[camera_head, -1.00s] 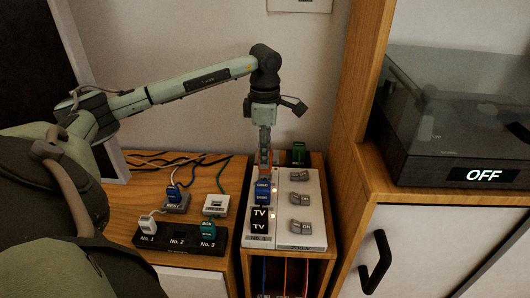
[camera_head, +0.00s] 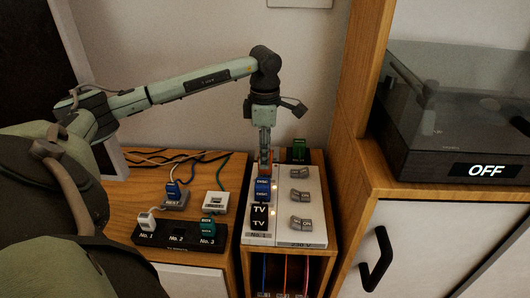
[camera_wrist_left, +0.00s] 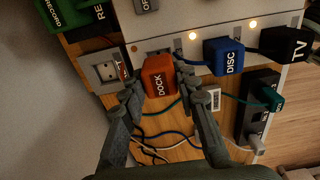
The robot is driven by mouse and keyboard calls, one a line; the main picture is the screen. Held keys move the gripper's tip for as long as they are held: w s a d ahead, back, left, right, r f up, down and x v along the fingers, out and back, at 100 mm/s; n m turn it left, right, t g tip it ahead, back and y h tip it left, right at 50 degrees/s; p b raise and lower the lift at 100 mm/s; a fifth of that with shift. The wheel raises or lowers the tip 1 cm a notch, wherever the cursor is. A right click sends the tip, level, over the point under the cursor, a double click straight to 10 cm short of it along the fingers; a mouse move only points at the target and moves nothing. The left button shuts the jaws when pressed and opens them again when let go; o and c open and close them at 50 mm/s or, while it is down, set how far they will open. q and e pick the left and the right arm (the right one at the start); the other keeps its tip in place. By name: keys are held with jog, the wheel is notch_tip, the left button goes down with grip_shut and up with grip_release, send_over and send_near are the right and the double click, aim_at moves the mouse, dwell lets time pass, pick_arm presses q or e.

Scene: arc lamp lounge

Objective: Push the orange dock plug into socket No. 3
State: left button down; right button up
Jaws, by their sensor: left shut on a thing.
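My left gripper (camera_head: 265,152) reaches down over the back end of the white socket strip (camera_head: 258,238). It is shut on the orange dock plug (camera_wrist_left: 158,76), which sits between the fingertips (camera_wrist_left: 160,98) in the left wrist view. In the head view the plug (camera_head: 265,166) is mostly hidden by the fingers. It is at the strip, just behind the blue DISC plug (camera_head: 263,190); I cannot tell whether it touches the strip. A dark socket opening (camera_wrist_left: 158,53) shows partly behind it. The strip's number there is hidden. My right gripper is out of view.
The black TV plug (camera_head: 259,216) sits in front of the blue plug. Grey switches (camera_head: 300,196) line the strip's right side. A black numbered block (camera_head: 178,236) with white and teal plugs stands left. A green plug (camera_head: 299,150) stands behind. A wooden cabinet wall rises on the right.

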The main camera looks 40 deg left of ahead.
pick_arm(q)
jog(key=shift+f+b, duration=0.6)
jog(key=shift+f, duration=0.4)
jog(key=c, duration=1.1)
grip_release()
jog(key=shift+o, duration=0.2)
notch_tip(320, 180, up, 11)
jog(key=shift+f, duration=0.1)
jog(key=shift+r, duration=0.65)
